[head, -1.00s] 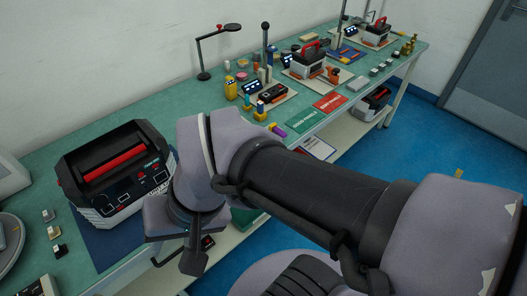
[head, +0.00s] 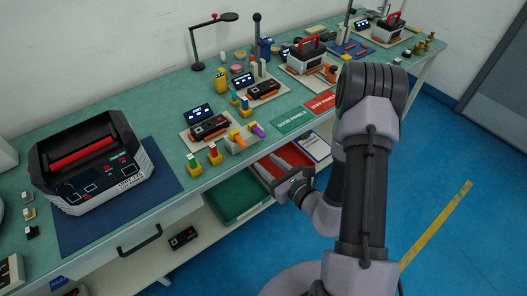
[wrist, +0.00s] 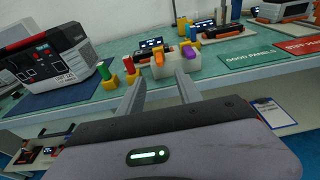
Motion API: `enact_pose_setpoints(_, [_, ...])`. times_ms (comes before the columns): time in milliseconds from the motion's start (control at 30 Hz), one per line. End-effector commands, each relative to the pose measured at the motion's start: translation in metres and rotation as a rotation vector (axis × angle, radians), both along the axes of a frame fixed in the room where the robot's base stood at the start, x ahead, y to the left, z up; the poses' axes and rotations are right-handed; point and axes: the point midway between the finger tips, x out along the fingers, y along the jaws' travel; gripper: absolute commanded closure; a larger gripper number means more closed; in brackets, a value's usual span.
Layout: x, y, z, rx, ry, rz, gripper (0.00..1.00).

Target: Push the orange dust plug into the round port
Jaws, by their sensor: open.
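The orange dust plug (head: 237,138) sits in a pale holder (head: 241,147) near the front edge of the bench, beside a purple plug (head: 257,129). The orange plug also shows in the wrist view (wrist: 158,58), beyond and between my finger tips. My gripper (wrist: 159,84) is open and empty, its two fingers pointing at the holder with a gap between. In the head view my gripper (head: 286,180) is in front of the bench edge, apart from the plug. A black and orange unit (head: 209,127) stands behind the holder. I cannot make out the round port.
Yellow-based plugs (head: 214,154) stand left of the holder. A large black and white tester (head: 92,165) sits on a blue mat at left. Green (head: 292,119) and red cards lie at right. Green (head: 238,194) and red trays are on the lower shelf.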

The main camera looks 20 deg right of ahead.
Motion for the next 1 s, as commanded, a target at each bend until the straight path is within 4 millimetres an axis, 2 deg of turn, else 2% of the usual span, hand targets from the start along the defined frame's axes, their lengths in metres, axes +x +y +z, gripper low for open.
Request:
enact_pose_setpoints(300, [0.083,0.029,-0.018,-0.001,-0.005,0.008,0.58])
enact_pose_setpoints(500, [0.122,0.041,-0.027,0.000,-0.003,0.005,0.58])
enact_pose_setpoints(700, [0.137,0.046,-0.028,0.001,-0.002,0.004,0.58])
enact_pose_setpoints(900, [0.137,0.046,-0.028,0.001,-0.001,0.004,0.58])
enact_pose_setpoints(933, [0.137,0.046,-0.028,0.001,-0.001,0.004,0.60])
enact_pose_setpoints(1000, [0.137,0.046,-0.028,0.001,-0.001,0.004,0.74])
